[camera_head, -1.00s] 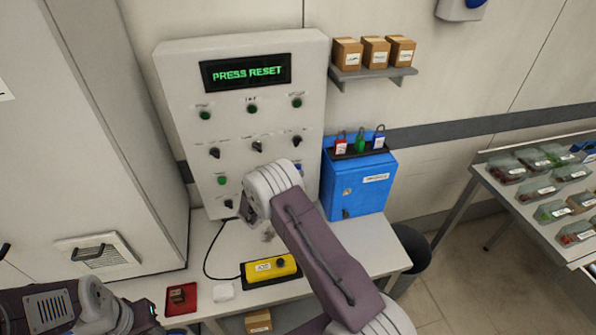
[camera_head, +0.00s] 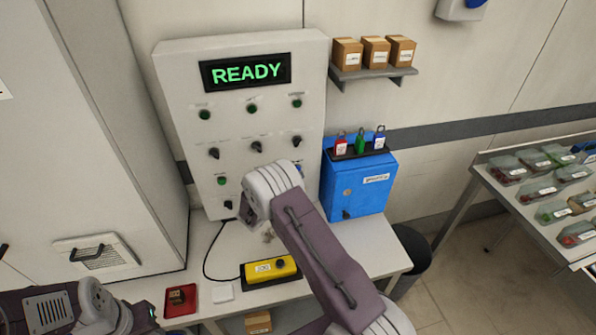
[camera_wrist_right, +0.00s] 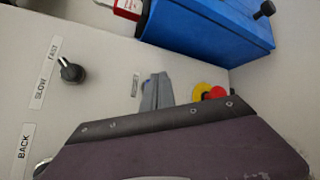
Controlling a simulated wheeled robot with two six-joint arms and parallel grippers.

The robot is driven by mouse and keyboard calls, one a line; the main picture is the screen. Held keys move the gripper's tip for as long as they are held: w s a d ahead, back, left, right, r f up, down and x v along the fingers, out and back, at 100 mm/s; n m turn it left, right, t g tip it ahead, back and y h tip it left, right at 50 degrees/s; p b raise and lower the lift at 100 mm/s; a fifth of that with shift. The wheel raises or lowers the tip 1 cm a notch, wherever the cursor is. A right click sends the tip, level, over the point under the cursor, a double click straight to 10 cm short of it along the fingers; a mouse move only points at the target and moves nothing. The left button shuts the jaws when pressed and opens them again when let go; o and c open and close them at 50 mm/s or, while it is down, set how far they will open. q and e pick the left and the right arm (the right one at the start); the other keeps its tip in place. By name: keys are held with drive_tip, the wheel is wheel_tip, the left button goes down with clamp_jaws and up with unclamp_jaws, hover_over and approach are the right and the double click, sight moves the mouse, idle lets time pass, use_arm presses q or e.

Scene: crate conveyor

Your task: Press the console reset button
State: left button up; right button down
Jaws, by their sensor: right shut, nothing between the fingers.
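The console (camera_head: 180,110) is a pale panel on the bench with dark knobs, small round buttons and a display (camera_head: 245,72) that reads READY in green. A blue button (camera_head: 299,167) shows beside my right wrist in the head view; its label is hidden or too small to read. In the right wrist view my right gripper (camera_wrist_right: 157,82) is shut and empty at the panel, with a sliver of blue button (camera_wrist_right: 146,85) beside its fingers. I cannot tell whether they touch. In the head view my wrist hides these fingers. My left arm shows at lower left, its gripper out of view.
A red stop button (camera_wrist_right: 214,93) on yellow is close to my right gripper. The blue lockbox (camera_head: 352,190) with padlocks stands right of the console. A yellow control box (camera_head: 262,270) and a red tray (camera_head: 181,300) lie on the bench. Boxes sit on a wall shelf (camera_head: 375,77).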

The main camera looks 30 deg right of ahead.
drive_tip(key=shift+s+a, duration=0.1)
drive_tip(key=shift+s, duration=0.2)
drive_tip(key=shift+s, duration=0.1)
drive_tip(key=shift+s+a, duration=0.2)
drive_tip(key=shift+s, duration=0.6)
drive_tip(key=shift+s+a, duration=0.15)
drive_tip(key=shift+s, duration=0.6)
drive_tip(key=shift+s+a, duration=0.2)
drive_tip(key=shift+s, duration=0.6)
drive_tip(key=shift+d, duration=0.1)
